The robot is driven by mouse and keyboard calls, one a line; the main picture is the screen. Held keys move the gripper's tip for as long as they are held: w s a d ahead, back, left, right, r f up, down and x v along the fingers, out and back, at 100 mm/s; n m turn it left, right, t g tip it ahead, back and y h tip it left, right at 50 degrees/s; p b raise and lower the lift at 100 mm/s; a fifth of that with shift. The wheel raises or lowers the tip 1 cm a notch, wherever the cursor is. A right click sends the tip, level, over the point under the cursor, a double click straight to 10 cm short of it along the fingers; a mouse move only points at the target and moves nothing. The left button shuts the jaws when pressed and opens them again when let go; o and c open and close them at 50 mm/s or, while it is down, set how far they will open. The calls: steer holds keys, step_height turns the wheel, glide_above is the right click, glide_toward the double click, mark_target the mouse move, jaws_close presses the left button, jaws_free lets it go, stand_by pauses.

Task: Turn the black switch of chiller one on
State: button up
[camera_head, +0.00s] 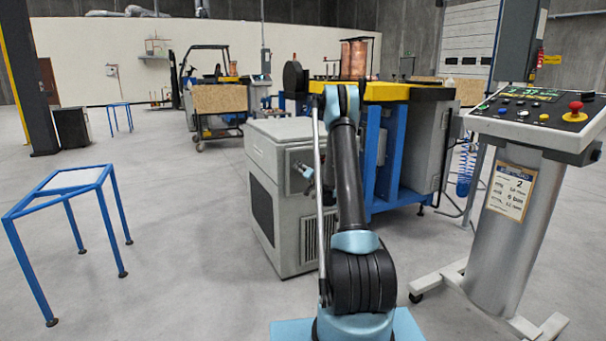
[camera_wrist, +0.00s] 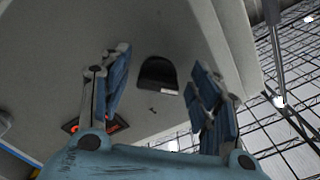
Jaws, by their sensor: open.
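The chiller is a light grey box (camera_head: 272,150) in the head view, with a dark grille on its left side; my arm covers part of its front. In the wrist view its pale grey panel (camera_wrist: 60,45) fills much of the picture. A black rounded part (camera_wrist: 157,72), which looks like the switch, sits on that panel with a small white label at its lower right. My gripper (camera_wrist: 157,88) is open, with one blue-padded finger on each side of the black part in the picture. The fingers appear apart from it; the depth gap is unclear.
A control console (camera_head: 533,110) with a red button stands at the right on a grey pillar. A blue-framed machine (camera_head: 390,150) stands behind the chiller. A blue frame table (camera_head: 72,183) is at the left. The floor between it and the chiller is clear.

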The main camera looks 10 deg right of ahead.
steer(key=shift+d, duration=0.2)
steer(key=c, duration=1.1)
steer(key=shift+m, duration=0.4)
steer(key=m, duration=0.4)
steer(key=shift+r, duration=0.1)
steer(key=m, duration=0.4)
steer(key=shift+s+r+m, duration=0.1)
steer(key=shift+m, duration=0.2)
steer(key=shift+o, duration=0.3)
steer(key=m, duration=0.4)
steer(key=shift+d+r, duration=0.1)
steer(key=m, duration=0.4)
steer(key=shift+m, duration=0.4)
steer(key=shift+c, duration=0.2)
steer(key=o, duration=1.1)
steer(key=shift+a, duration=0.2)
